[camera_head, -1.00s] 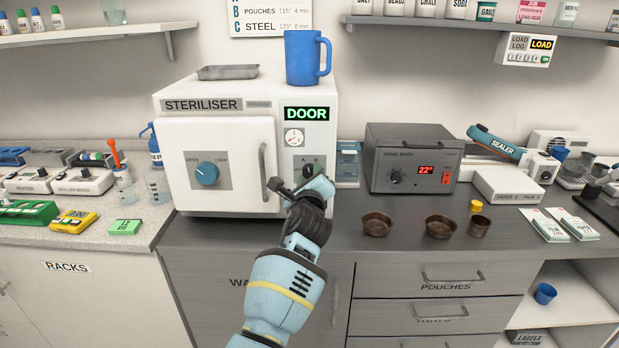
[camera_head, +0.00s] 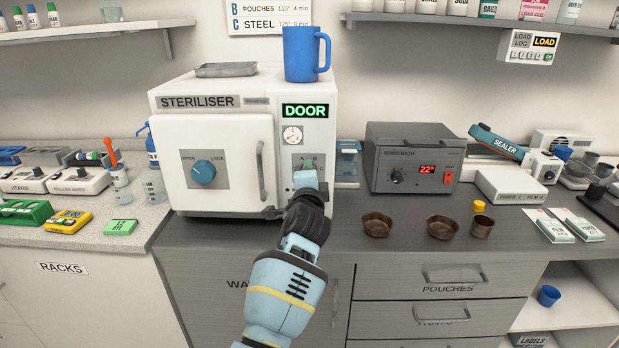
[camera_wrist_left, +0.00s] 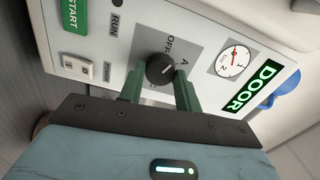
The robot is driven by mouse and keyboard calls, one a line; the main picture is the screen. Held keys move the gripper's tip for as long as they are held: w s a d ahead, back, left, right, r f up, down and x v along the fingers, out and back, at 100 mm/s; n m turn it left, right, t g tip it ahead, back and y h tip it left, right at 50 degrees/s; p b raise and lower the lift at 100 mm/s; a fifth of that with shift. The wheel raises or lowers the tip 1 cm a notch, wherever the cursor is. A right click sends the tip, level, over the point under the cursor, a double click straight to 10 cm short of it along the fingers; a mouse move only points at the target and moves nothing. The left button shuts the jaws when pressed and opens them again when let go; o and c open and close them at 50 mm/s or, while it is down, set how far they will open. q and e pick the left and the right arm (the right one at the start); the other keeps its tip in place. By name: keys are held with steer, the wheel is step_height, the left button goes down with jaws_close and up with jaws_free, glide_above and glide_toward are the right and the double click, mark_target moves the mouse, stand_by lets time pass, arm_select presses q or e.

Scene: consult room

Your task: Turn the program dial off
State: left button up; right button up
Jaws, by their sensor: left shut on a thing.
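The program dial (camera_wrist_left: 160,69) is a small dark round knob on a grey plate on the steriliser (camera_head: 240,104) front, below the green DOOR display. In the left wrist view the letters OFF and A show beside it, and a light mark on the knob points toward the A side. My left gripper (camera_wrist_left: 159,88) has its green fingers on opposite sides of the knob, shut on it. In the head view the left gripper (camera_head: 308,166) is at the dial's plate and hides most of the dial. My right gripper is not in view.
The blue door knob (camera_head: 204,174) and the door handle (camera_head: 261,172) are left of my gripper. A blue mug (camera_head: 302,56) and metal tray (camera_head: 227,69) stand on top. The sonic bath (camera_head: 415,158) and brown bowls (camera_head: 376,225) are to the right.

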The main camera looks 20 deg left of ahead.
arm_select(q)
steer(key=n, duration=0.4)
steer(key=shift+r+n+b, duration=0.1)
steer(key=shift+n+b, duration=0.2)
steer(key=shift+b, duration=0.1)
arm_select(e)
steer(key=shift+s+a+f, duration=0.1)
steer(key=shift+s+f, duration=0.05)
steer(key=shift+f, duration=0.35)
arm_select(q)
steer(key=o, duration=1)
steer(key=shift+c, duration=0.2)
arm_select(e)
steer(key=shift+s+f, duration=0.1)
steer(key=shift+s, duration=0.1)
arm_select(q)
steer(key=shift+s, duration=0.1)
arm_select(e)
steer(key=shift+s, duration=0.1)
